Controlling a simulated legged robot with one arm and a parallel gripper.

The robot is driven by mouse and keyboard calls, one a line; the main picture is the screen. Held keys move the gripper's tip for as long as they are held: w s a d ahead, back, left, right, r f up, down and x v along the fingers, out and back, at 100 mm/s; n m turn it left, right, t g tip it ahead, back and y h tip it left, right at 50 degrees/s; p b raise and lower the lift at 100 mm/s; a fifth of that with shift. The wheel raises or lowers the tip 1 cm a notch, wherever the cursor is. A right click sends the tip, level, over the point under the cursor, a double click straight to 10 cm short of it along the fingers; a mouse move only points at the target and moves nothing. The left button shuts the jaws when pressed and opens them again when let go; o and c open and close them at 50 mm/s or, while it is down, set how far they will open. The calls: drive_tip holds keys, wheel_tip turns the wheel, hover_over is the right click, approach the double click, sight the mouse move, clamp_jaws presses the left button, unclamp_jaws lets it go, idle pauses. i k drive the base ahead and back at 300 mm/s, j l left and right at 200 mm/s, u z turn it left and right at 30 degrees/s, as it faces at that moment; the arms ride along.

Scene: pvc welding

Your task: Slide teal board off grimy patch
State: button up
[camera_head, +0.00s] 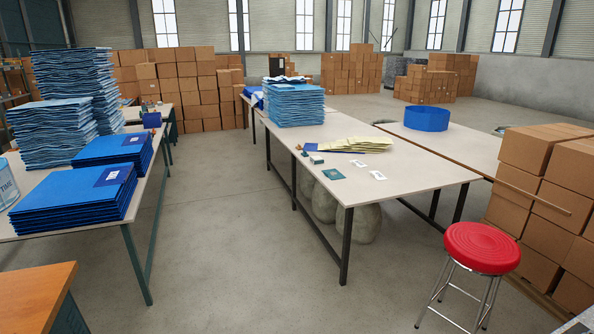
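A small flat teal board (333,174) lies on the near left part of the long white-topped table (412,174) in the middle of the view. No grimy patch can be made out on the table; anything under the board is hidden. My gripper is not in view, and nothing is seen touching the board.
Two white cards (360,163), a small box (316,159) and fanned yellowish sheets (355,145) lie near the board. A red stool (482,247) stands before the table's right end, beside stacked cartons (543,190). The concrete floor (235,235) left of the table is clear.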

sight(333, 173)
drive_tip(key=i+u, duration=0.3)
drive_tip(key=i, duration=0.6)
drive_tip(key=i+l+u, duration=0.15)
drive_tip(key=i+u, duration=0.15)
drive_tip(key=i, duration=0.6)
drive_tip(key=i+j+z, duration=0.1)
drive_tip(key=i+z, duration=0.15)
drive_tip(key=i, duration=0.3)
drive_tip(key=i+j+z, duration=0.25)
drive_tip(key=i, duration=0.3)
drive_tip(key=i+j+z, duration=0.25)
drive_tip(key=i, duration=0.3)
drive_tip(key=i+j+z, duration=0.25)
drive_tip(key=i+j, duration=0.25)
